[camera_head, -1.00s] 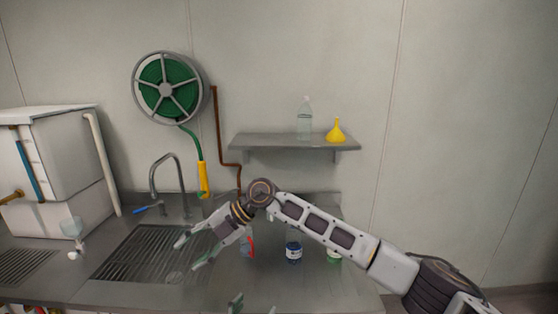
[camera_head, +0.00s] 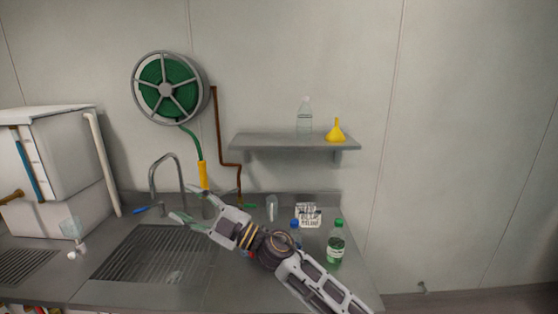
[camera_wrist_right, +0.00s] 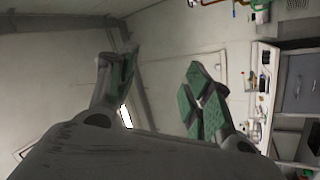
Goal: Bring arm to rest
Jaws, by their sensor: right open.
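My right arm (camera_head: 305,280) comes in from the lower right in the head view and reaches over the counter toward the sink. Its gripper (camera_head: 184,204) is open and empty, with its fingers pointing left above the back of the sink, near the tap. In the right wrist view, the fingers of this gripper (camera_wrist_right: 160,78) stand wide apart with green pads, and nothing is between them. My left gripper is not in view.
A blue-capped bottle (camera_head: 295,229), partly hidden by my right arm, and a green bottle (camera_head: 336,246) stand on the counter near a printed card (camera_head: 308,215) and a clear cup (camera_head: 272,207). The tap (camera_head: 153,178) is close to the gripper. A shelf (camera_head: 290,142) is above.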

